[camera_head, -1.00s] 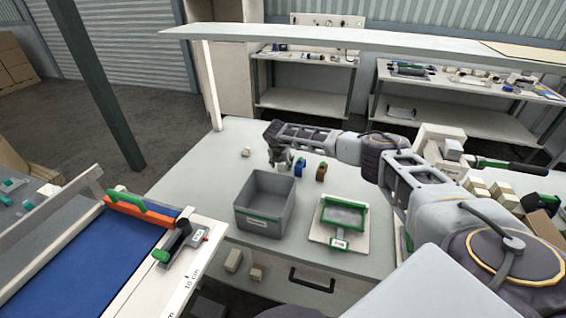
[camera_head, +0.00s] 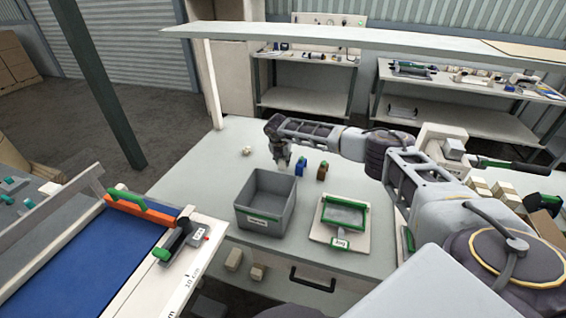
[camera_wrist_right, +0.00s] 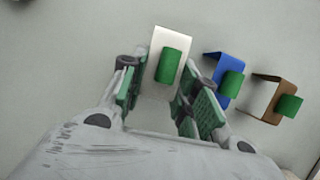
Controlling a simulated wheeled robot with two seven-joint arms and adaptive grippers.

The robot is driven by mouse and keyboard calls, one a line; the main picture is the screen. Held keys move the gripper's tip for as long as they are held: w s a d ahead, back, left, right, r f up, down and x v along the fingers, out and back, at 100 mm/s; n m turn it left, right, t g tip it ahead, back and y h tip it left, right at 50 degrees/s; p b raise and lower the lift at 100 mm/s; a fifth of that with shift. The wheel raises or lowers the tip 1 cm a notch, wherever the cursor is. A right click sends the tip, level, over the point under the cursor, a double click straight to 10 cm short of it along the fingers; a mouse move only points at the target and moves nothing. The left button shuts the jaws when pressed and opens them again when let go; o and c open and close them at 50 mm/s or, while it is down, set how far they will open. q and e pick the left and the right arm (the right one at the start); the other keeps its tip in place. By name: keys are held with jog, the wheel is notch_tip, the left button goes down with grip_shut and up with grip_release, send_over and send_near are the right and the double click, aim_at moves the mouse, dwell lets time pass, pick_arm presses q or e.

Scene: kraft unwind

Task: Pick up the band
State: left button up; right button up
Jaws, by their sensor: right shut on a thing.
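A white band (camera_wrist_right: 170,36) with a green block on it shows between the fingers of my right gripper (camera_wrist_right: 158,78) in the wrist view. The right gripper also shows in the head view (camera_head: 282,162), over the back part of the table, pointing down. It is shut on the white band; the contact faces are partly hidden by the fingers. A blue band (camera_head: 301,166) and a brown band (camera_head: 322,170), each with a green block in the wrist view, stand to its right. My left gripper is not in view.
A grey open bin (camera_head: 266,222) stands on the table (camera_head: 190,184) in front of the gripper. A tray with a green frame (camera_head: 345,200) lies to its right. A small pale piece (camera_head: 247,150) lies to the left. A blue belt (camera_head: 80,255) runs at the left.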

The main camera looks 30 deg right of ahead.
aim_at(283, 158)
notch_tip(283, 158, up, 8)
jog(key=shift+r+b, duration=0.1)
jog(key=shift+b, duration=0.55)
dwell(0.3)
